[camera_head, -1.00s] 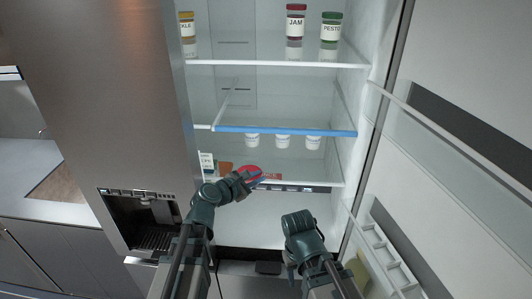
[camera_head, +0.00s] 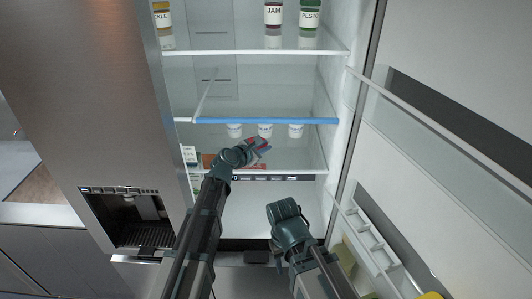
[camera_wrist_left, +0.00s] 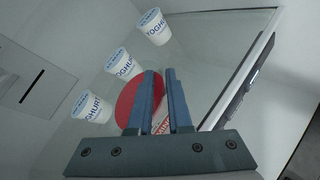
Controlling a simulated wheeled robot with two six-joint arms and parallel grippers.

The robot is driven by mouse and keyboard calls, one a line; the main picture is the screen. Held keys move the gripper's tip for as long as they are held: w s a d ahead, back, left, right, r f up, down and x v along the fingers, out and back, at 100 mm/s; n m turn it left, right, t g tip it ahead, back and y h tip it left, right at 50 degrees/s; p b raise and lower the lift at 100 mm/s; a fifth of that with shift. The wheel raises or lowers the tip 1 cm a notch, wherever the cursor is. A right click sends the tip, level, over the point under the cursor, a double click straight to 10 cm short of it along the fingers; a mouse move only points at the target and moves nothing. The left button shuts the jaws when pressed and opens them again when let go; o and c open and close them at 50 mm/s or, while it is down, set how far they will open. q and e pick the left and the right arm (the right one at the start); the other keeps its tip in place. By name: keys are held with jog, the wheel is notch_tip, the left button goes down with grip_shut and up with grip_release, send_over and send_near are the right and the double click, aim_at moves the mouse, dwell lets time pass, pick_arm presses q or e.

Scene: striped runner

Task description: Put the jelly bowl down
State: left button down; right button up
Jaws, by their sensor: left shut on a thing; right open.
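The jelly bowl shows as a round red shape (camera_wrist_left: 125,98) beside and partly behind the fingers in the left wrist view. Only a small red patch of it shows at the fingertips in the head view. My left gripper (camera_head: 258,147) is shut on it, inside the fridge over the lower glass shelf (camera_head: 295,162), below the blue-edged shelf (camera_head: 265,121). The left fingers also show in the wrist view (camera_wrist_left: 160,85). I cannot tell whether the bowl touches the shelf. My right gripper (camera_head: 284,209) is open and empty, low in front of the fridge.
Three yoghurt cups (camera_head: 265,130) stand in a row farther back, also in the wrist view (camera_wrist_left: 122,63). A carton (camera_head: 190,155) is at the left of the lower shelf. Jars, including jam (camera_head: 273,14), stand above. The open door (camera_head: 420,160) is at right.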

pick_arm(q)
jog(key=shift+w+d, duration=0.5)
jog(key=shift+w, duration=0.4)
jog(key=f+b, duration=0.3)
jog(key=shift+s+a+f+b, duration=0.15)
jog(key=shift+s+f+b, duration=0.15)
jog(key=shift+f+b, duration=0.1)
jog(key=shift+r, duration=0.15)
jog(key=c, duration=0.8)
grip_release()
